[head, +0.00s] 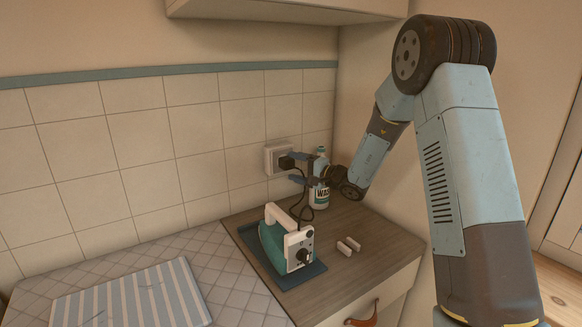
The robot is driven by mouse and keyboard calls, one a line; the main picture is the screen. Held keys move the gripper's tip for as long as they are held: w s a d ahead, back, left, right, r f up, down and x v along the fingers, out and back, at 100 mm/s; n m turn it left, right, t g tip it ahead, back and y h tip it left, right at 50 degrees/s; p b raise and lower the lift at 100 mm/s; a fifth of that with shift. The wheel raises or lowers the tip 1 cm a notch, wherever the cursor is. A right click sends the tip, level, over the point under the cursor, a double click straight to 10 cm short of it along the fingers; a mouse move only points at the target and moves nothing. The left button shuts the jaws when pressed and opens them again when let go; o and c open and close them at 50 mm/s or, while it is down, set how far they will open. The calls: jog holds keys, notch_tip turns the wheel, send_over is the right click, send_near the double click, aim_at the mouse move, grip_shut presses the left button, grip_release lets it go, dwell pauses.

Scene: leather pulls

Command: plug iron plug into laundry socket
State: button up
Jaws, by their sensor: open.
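The white laundry socket (271,155) is on the tiled wall at the back of the counter. The black iron plug (287,162) sits against the front of the socket; from this angle I cannot tell if it is fully seated. Its dark cord (306,207) hangs down toward the teal and white iron (286,243), which stands on a blue mat (300,277). My gripper (293,168) is open, with one blue finger above and one below the plug's level, just in front of the socket. Contact with the plug is too small to see.
A bottle (319,190) with a white label stands behind my gripper near the corner. Two small pale blocks (348,245) lie on the wooden counter (375,232). A striped cloth (130,297) lies at left. A cabinet (290,9) hangs above.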

jog(key=v, duration=1.1)
jog(key=shift+w, duration=0.1)
jog(key=s+a+r+n+g+h, duration=0.1)
jog(key=s+r+n+g+h, duration=0.2)
jog(key=s, duration=0.8)
jog(key=s+a+r+n+g+h, duration=0.1)
jog(key=s+r+n+g, duration=0.3)
jog(key=s, duration=0.6)
jog(key=s+d+r+t+h, duration=0.1)
jog(key=s+d+r+h, duration=0.1)
jog(key=s+d+h, duration=0.3)
jog(key=s+d+r+t+h, duration=0.1)
jog(key=s+d+r+h, duration=0.1)
jog(key=s+d+h, duration=0.4)
jog(key=shift+s+d+r+t, duration=0.3)
jog(key=shift+s+d, duration=2.2)
jog(key=shift+s, duration=0.85)
